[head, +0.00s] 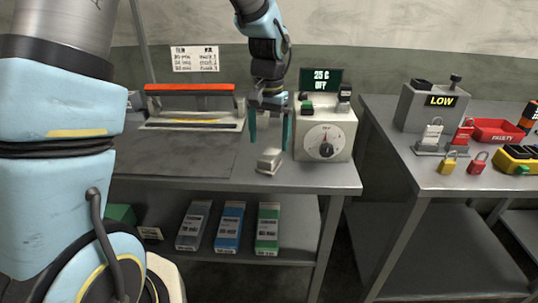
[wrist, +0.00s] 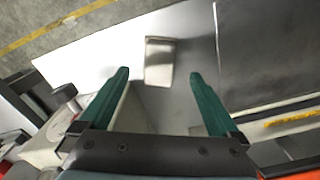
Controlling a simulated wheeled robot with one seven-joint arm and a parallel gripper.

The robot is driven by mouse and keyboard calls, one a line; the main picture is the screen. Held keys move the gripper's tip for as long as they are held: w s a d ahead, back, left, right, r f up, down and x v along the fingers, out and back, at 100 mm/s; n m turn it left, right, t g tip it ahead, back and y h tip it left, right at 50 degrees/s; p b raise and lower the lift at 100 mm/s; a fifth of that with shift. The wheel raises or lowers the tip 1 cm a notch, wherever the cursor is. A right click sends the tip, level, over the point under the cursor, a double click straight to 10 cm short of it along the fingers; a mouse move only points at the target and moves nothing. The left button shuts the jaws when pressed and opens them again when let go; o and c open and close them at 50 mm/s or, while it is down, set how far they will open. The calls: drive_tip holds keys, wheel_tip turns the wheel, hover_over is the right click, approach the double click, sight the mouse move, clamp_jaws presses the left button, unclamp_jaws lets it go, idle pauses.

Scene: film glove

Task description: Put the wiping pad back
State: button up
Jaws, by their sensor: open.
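The wiping pad (head: 270,160) is a small pale grey block on the grey bench top, near the front edge and left of the control box. In the wrist view the pad (wrist: 160,62) lies between and just beyond the two green fingers, apart from both. My gripper (head: 270,143) is open and empty, pointing down above the pad. Its fingers also show in the wrist view (wrist: 160,80). I cannot tell which spot is the pad's own place.
The control box (head: 325,135) with a dial and a "25 C OFF" display stands close right of my gripper. A sealer with a red bar (head: 190,88) sits at the back left. A dark mat (head: 175,152) covers the left bench. Boxes (head: 230,226) stand on the shelf below.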

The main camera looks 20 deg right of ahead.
sight(269, 154)
wheel_tip(269, 154, up, 6)
drive_tip(key=s+a+f+n, duration=0.1)
drive_tip(key=a+n, duration=0.1)
drive_tip(key=a, duration=0.8)
drive_tip(key=s+a+f+n+t, duration=0.1)
drive_tip(key=a+f+n, duration=0.1)
drive_tip(key=a, duration=0.8)
drive_tip(key=s+a+f+n, duration=0.2)
drive_tip(key=a+n, duration=0.2)
drive_tip(key=a, duration=0.6)
drive_tip(key=shift+t+b, duration=0.3)
drive_tip(key=shift+b, duration=0.1)
drive_tip(key=shift+w, duration=0.1)
